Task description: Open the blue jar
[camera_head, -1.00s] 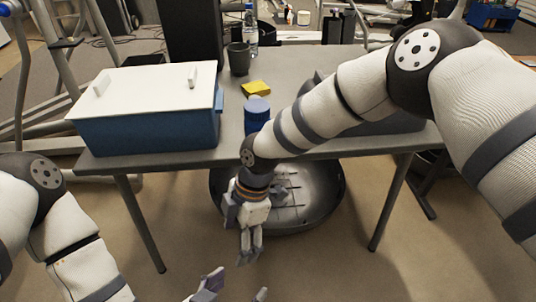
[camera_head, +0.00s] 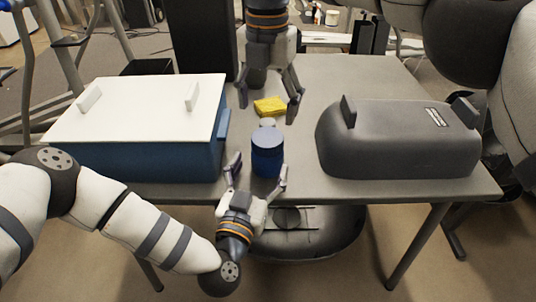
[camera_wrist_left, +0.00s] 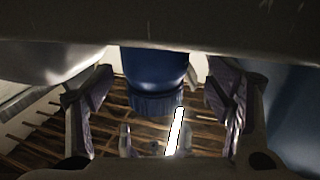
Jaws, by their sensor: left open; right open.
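The blue jar (camera_head: 266,160) stands upright near the front edge of the table, with a round blue lid (camera_head: 267,138) on top. My left gripper (camera_head: 258,172) is open at the table's front edge, its fingers reaching up on either side of the jar's lower part, with no clear contact. The left wrist view shows the blue jar (camera_wrist_left: 155,75) between the open fingers.
A blue box with a white lid (camera_head: 140,105) stands on the left of the table. A dark grey container (camera_head: 395,140) with raised handles is on the right. The back right of the table (camera_head: 370,75) is clear.

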